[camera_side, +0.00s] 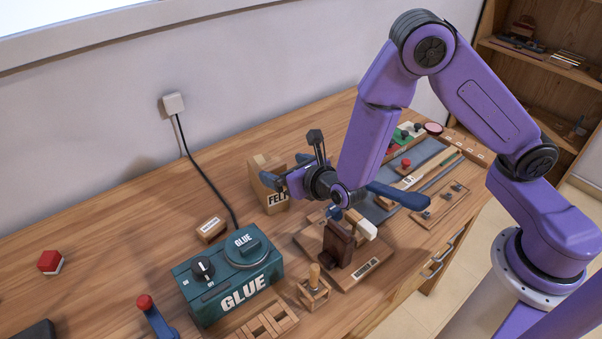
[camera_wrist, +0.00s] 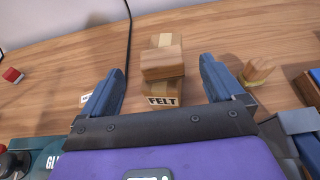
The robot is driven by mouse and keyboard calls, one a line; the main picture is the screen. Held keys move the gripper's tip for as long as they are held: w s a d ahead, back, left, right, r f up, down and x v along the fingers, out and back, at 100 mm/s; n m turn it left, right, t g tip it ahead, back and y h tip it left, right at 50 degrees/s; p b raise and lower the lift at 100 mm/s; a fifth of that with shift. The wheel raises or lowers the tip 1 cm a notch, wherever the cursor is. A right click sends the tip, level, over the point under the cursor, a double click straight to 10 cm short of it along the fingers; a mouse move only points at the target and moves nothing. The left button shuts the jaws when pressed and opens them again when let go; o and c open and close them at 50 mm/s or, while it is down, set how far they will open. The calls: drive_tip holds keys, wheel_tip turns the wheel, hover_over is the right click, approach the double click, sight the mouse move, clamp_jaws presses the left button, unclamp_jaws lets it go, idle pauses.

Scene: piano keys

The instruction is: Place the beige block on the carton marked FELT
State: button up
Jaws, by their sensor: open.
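The carton marked FELT (camera_side: 277,200) stands upright on the bench near the wall; its label also shows in the wrist view (camera_wrist: 162,101). In the wrist view a beige wood-grained block (camera_wrist: 162,67) appears over the carton, covering its middle. I cannot tell whether it rests on the carton, and the side view does not show it clearly. My gripper (camera_side: 288,171) is beside the upper part of the carton. In the wrist view its blue fingers (camera_wrist: 161,65) are spread on either side of the block, with a visible gap at both sides.
A green GLUE box (camera_side: 230,282) with a dial stands in front, and a small labelled box (camera_side: 211,229) lies behind it. A brown clamp-like fixture (camera_side: 338,243) is right of the carton. A black cord (camera_side: 205,180) runs down the wall. The bench at left is mostly clear.

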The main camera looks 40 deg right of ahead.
drive_tip(key=v, duration=0.6)
drive_tip(key=s+d+r+m+g+h, duration=0.3)
drive_tip(key=s+d+m, duration=0.1)
drive_tip(key=d+m, duration=0.3)
drive_tip(key=s+d+r+m+g+h, duration=0.3)
drive_tip(key=s+d+m, duration=0.1)
drive_tip(key=d+m, duration=0.25)
drive_tip(key=s+r+m+g+y, duration=0.3)
drive_tip(key=s+m+g+y, duration=0.3)
drive_tip(key=s, duration=1.2)
drive_tip(key=m+g, duration=0.1)
drive_tip(key=m, duration=0.3)
drive_tip(key=shift+a, duration=0.15)
